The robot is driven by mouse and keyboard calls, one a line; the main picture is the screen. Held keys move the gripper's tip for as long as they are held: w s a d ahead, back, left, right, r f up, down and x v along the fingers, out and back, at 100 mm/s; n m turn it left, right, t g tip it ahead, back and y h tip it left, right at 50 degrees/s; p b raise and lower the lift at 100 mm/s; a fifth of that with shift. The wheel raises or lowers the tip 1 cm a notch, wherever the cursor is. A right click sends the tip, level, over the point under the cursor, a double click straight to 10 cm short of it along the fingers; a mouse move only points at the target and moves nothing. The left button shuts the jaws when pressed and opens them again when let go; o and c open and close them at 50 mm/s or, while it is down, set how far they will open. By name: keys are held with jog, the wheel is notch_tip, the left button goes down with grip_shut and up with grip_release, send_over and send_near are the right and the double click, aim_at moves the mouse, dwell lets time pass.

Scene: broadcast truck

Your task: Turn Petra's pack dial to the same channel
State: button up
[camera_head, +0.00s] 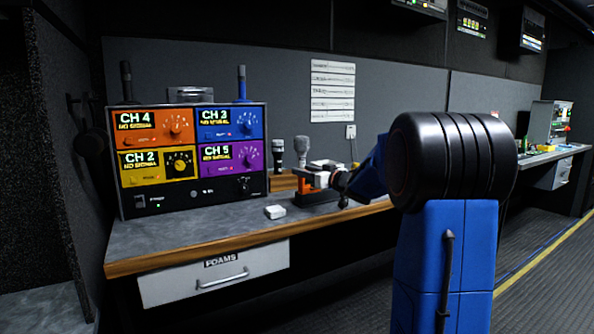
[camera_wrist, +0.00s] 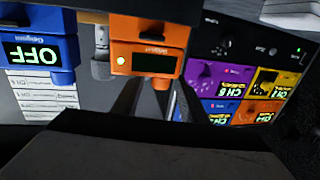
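An orange pack (camera_head: 306,186) stands on the bench in the head view, close to my gripper (camera_head: 338,180). In the upside-down wrist view the orange pack (camera_wrist: 148,32) has a dark face with a small lit dot. A blue pack (camera_wrist: 38,22) beside it shows OFF. I cannot read the names on the packs with certainty, so I cannot tell which is Petra's.
A receiver rack (camera_head: 190,200) on the left has CH 4, CH 3, CH 2 and CH 5 panels, some reading NO SIGNAL. Microphones (camera_head: 301,148) stand behind the packs. A FOAMS drawer (camera_head: 215,272) is below.

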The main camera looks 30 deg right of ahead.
jog(key=shift+x, duration=2.3)
grip_shut()
